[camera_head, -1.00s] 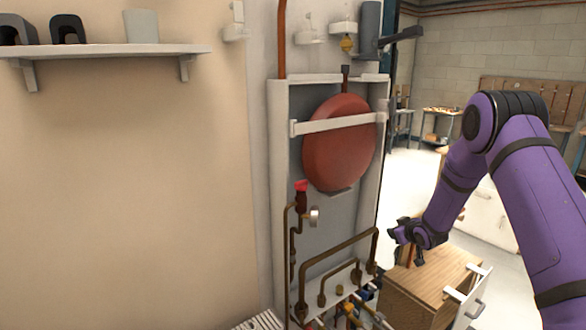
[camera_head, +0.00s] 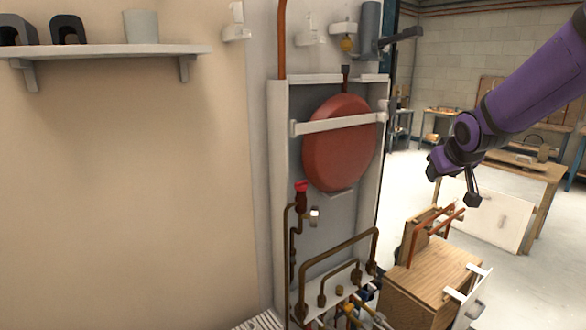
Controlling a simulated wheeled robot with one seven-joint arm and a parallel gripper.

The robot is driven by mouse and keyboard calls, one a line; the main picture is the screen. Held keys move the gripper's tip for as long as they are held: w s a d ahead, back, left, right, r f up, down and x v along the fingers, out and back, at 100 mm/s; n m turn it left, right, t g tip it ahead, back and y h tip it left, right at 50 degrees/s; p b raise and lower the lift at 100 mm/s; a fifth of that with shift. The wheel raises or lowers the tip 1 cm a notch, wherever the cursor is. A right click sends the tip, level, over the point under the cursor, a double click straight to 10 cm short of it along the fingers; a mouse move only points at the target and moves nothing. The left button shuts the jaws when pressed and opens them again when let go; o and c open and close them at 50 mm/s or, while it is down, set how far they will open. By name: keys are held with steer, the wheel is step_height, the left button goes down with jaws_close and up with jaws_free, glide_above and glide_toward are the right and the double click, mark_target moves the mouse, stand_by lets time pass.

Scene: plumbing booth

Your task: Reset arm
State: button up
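My gripper (camera_head: 452,188) is at the right, at the end of my purple arm. It hangs in the air above and to the right of the wooden cabinet (camera_head: 432,275). I see it from the side and it is small. One dark finger points down, and I cannot make out the gap between the fingers. No object shows in it.
A boiler frame with a red round tank (camera_head: 338,143) and brown pipes (camera_head: 340,247) stands left of the arm. A wooden table (camera_head: 530,169) stands behind. A shelf (camera_head: 110,50) hangs left.

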steer(key=s+a+r+m+g, duration=0.1)
steer(key=s+a+r, duration=0.1)
steer(key=s, duration=1.4)
steer(key=s+a+r+m+g+y, duration=0.1)
steer(key=s+a+r+g, duration=0.1)
steer(key=s, duration=1.5)
steer(key=shift+a+r+g, duration=0.25)
steer(key=shift+a+g, duration=0.05)
steer(key=shift+a, duration=0.05)
